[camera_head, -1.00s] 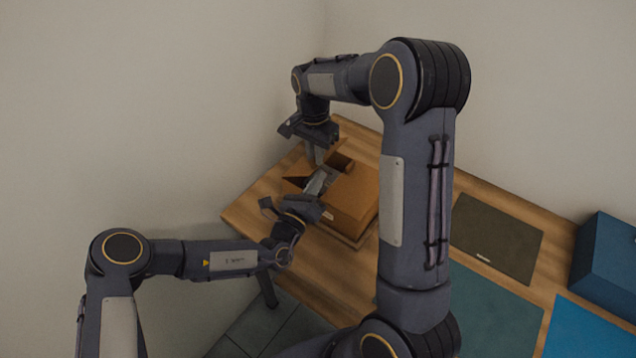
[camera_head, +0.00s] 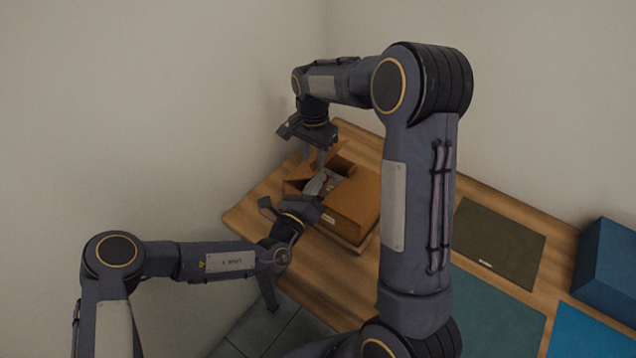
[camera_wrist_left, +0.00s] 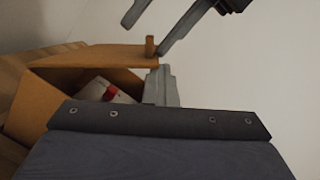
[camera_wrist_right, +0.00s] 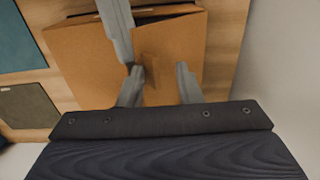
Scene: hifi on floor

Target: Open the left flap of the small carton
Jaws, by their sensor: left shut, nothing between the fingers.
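The small brown carton (camera_head: 352,205) stands on the table, and its open top shows a dark inside. A flap (camera_head: 302,160) sticks up at its far-left side, beside my right gripper. In the left wrist view the carton (camera_wrist_left: 35,100) is open toward me, with a pale, red-marked thing (camera_wrist_left: 108,92) inside. My left gripper (camera_head: 322,182) is shut and empty, its fingertips at the carton's opening. My right gripper (camera_wrist_right: 160,84) is open above the carton, its fingers pointing down. Whether it touches the flap is unclear.
The carton rests near the wooden table's (camera_head: 250,215) left end, close to the wall. A dark mat (camera_head: 497,240), a teal mat (camera_head: 490,310) and a blue box (camera_head: 608,265) lie to the right. My right arm hides part of the table.

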